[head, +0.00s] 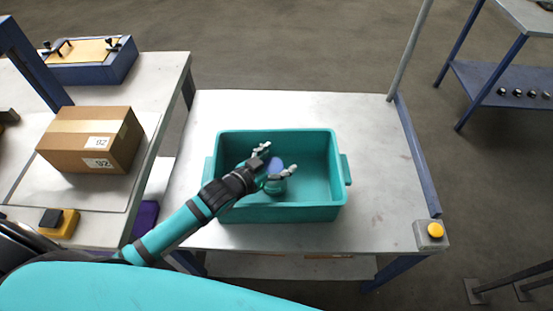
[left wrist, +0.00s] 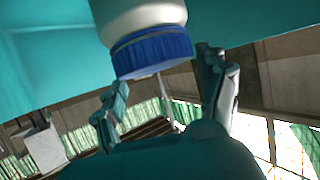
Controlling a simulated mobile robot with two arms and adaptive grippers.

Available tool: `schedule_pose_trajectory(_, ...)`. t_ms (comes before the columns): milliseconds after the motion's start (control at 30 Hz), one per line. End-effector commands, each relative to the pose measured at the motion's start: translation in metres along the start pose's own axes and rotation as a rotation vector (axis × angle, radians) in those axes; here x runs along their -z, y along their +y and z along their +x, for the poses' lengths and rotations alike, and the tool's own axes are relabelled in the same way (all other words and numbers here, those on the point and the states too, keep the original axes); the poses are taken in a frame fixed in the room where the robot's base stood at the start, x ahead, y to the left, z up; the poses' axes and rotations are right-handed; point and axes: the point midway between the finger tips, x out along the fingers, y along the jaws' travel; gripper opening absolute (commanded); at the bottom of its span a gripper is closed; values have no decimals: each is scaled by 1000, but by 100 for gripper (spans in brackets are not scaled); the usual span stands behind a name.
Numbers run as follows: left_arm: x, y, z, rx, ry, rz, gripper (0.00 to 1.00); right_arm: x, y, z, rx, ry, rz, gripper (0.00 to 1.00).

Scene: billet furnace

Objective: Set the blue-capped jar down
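The blue-capped jar (head: 276,164) is inside the teal bin (head: 325,212); only its cap shows clearly in the head view. In the left wrist view the jar's pale body and ribbed blue cap (left wrist: 152,52) show at the top, with the cap toward my fingers. My left gripper (head: 274,160) reaches into the bin with its fingers spread on either side of the cap. In the left wrist view the fingers (left wrist: 165,88) look apart, without a clear grip on the jar. The jar's base is hidden. My right gripper is out of view.
The bin stands on a pale table (head: 370,150) with free room around it. A blue post edge (head: 415,150) and a yellow button box (head: 432,234) are at the right. A cardboard box (head: 90,138) sits on the left table.

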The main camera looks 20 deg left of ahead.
Motion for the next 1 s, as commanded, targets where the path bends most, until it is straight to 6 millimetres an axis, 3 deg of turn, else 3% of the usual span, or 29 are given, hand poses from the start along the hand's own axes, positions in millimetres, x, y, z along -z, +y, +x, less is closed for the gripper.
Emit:
schedule_pose_trajectory(300, 1, 0, 0, 0, 1, 0, 83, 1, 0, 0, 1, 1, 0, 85)
schedule_pose_trajectory(467, 16, -1, -6, 0, 2, 2, 83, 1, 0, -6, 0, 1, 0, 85)
schedule_pose_trajectory(800, 8, 0, -81, 0, -4, 1, 83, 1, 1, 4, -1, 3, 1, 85)
schedule_pose_trajectory(1000, 10, -1, -112, 1, -2, -1, 83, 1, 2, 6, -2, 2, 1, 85)
